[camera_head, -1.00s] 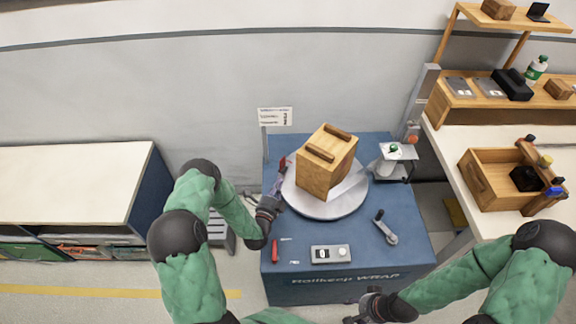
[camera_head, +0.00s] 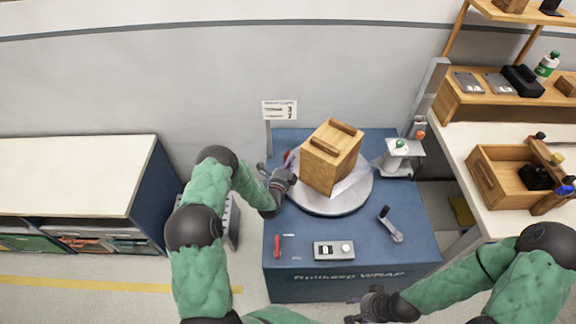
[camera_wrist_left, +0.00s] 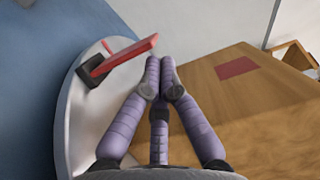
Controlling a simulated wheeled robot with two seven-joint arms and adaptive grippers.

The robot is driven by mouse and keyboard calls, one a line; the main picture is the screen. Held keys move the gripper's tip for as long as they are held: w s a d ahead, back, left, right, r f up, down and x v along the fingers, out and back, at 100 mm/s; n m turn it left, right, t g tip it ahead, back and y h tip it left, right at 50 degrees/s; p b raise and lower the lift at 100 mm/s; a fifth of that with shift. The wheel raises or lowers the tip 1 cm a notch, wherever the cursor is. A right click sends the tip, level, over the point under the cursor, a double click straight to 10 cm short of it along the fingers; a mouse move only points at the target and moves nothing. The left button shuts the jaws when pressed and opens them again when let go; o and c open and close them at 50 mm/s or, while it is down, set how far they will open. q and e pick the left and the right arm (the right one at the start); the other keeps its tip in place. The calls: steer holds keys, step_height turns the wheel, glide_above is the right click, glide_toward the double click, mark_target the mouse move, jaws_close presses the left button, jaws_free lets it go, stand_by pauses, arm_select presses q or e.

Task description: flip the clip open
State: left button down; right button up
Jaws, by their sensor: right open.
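The clip shows in the left wrist view as a red lever (camera_wrist_left: 124,54) on a dark base (camera_wrist_left: 95,67) at the rim of the pale turntable (camera_wrist_left: 88,115). The lever is tilted up over the disc. In the head view, the clip's red part (camera_head: 288,157) shows at the turntable's left edge, partly hidden by my left arm. My left gripper (camera_wrist_left: 160,64) has its purple fingers together with nothing visible between them. Its tips are just right of the lever's end, and I cannot tell whether they touch. My right gripper (camera_head: 362,306) is open and empty in front of the blue cart.
A wooden box (camera_head: 330,165) stands on the turntable (camera_head: 325,205), close to the right of my left gripper. A crank handle (camera_head: 391,225), a control panel (camera_head: 334,251) and a red tool (camera_head: 277,246) lie on the blue cart top (camera_head: 300,230).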

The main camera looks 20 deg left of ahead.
arm_select(q)
steer(key=shift+w+a+r+n+g, duration=0.15)
steer(key=shift+a+n, duration=0.15)
steer(key=shift+n, duration=0.2)
steer(key=shift+s+a+r+n+g, duration=0.15)
steer(key=shift+a+n, duration=0.1)
steer(key=shift+n, duration=0.25)
stand_by(0.3)
steer(key=shift+w+a, duration=0.1)
steer(key=shift+w+a+r+n+b, duration=0.1)
steer(key=shift+a+n+b, duration=0.4)
steer(key=shift+n, duration=0.5)
steer(key=a+n+b, duration=0.1)
steer(key=a+n+g+h, duration=0.1)
steer(key=n, duration=0.1)
steer(key=a+n+b, duration=0.1)
steer(key=shift+w+f+n+g+h+b, duration=0.2)
steer(key=shift+f+n+g+h+b, duration=0.1)
steer(key=shift+n+b, duration=0.1)
steer(key=shift+s, duration=0.1)
